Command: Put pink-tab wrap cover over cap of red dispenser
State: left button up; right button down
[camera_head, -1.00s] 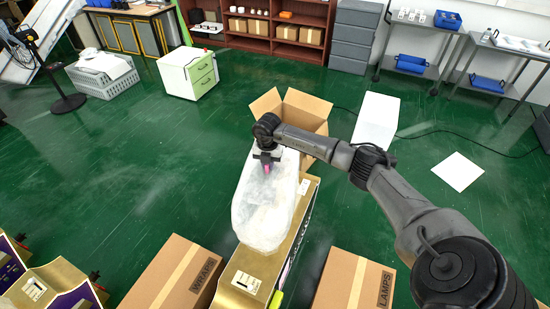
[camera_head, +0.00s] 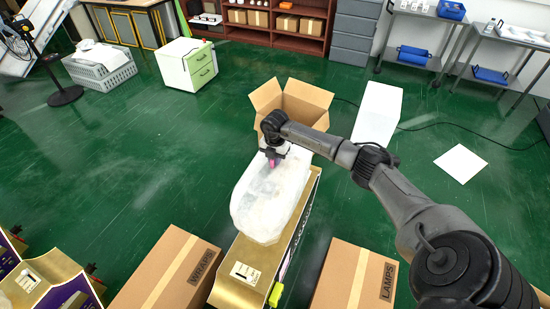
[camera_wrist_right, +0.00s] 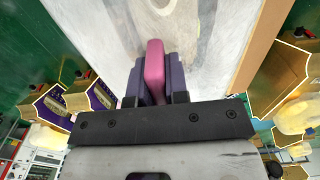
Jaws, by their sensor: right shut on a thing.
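My right gripper (camera_head: 272,157) is shut on the pink tab (camera_head: 272,163) of the wrap cover. In the wrist view the pink tab (camera_wrist_right: 155,70) stands between the two purple fingers (camera_wrist_right: 153,83). The wrap cover (camera_head: 268,205) is a whitish, translucent film hanging below the gripper, in front of the gold-topped dispenser (camera_head: 245,272). It hides much of that dispenser's top, including any cap. I cannot tell whether the film touches the dispenser, or that dispenser's body colour. My left gripper is not in view.
An open carton (camera_head: 300,102) stands just behind the wrap. The WRAPS box (camera_head: 165,277) and the LAMPS box (camera_head: 350,277) flank the dispenser. Purple-and-gold dispensers (camera_head: 45,280) stand at lower left. A white block (camera_head: 377,113) is at right. Green floor is open at left.

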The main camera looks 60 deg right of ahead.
jog(key=shift+f+b, duration=5.3)
jog(key=shift+f, duration=2)
jog(key=shift+f+b, duration=0.4)
jog(key=shift+f, duration=0.55)
jog(key=shift+f, duration=0.2)
jog(key=shift+f, duration=0.3)
jog(key=c, duration=1.1)
grip_release()
